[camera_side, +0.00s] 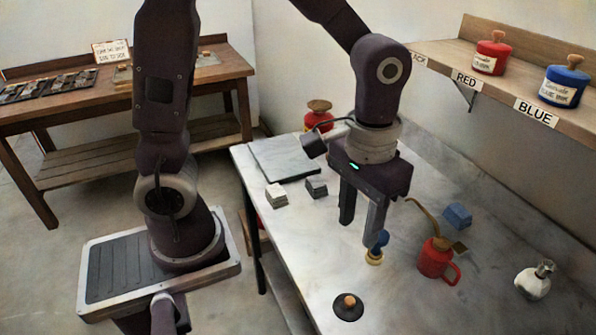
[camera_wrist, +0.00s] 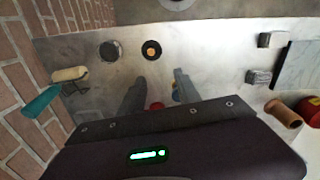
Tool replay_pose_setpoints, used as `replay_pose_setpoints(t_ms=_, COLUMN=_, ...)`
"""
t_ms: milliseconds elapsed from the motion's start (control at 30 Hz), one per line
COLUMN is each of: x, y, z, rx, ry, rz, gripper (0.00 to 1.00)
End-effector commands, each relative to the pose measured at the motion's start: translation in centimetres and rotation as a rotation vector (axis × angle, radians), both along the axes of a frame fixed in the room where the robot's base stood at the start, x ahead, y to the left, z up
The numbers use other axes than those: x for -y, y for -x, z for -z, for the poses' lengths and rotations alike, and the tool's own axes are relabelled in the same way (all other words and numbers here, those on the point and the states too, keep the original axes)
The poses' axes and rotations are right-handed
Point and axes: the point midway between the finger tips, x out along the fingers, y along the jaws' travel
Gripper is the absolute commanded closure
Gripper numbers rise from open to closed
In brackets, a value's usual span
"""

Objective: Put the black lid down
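The black lid (camera_side: 348,306), a dark disc with a wooden knob, lies flat, knob up, on the grey table near its front edge. It also shows in the wrist view (camera_wrist: 151,49), beyond the fingertips. My gripper (camera_side: 361,222) is above the table, apart from the lid. Its two fingers are spread with a clear gap, and I see nothing held between them. The fingers also show in the wrist view (camera_wrist: 158,84). A blue-knobbed stamp with a brass base (camera_side: 374,257) stands by the right finger; I cannot tell whether they touch.
A red oil can (camera_side: 436,262), a blue block (camera_side: 457,215) and a white bottle (camera_side: 532,284) stand to the right. Two small grey blocks (camera_side: 276,195) and a slate slab (camera_side: 284,158) lie to the left. A dark round disc (camera_wrist: 109,49) lies beside the lid. Bare tabletop surrounds the lid.

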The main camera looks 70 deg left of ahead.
Motion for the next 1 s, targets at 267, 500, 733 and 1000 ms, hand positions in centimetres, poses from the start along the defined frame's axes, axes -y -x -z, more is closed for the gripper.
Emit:
replay_pose_setpoints(t_ms=267, x=-7.0, y=7.5, z=-9.4, rx=0.38, ry=-0.035, rz=0.103, gripper=0.6)
replay_pose_setpoints(t_ms=500, x=-8.4, y=10.5, z=-10.1, rx=0.493, ry=-0.071, rz=0.145, gripper=0.6)
replay_pose_setpoints(t_ms=733, x=-8.4, y=10.5, z=-10.1, rx=0.493, ry=-0.071, rz=0.146, gripper=0.6)
replay_pose_setpoints(t_ms=1000, x=-8.4, y=10.4, z=-10.1, rx=0.493, ry=-0.07, rz=0.146, gripper=0.6)
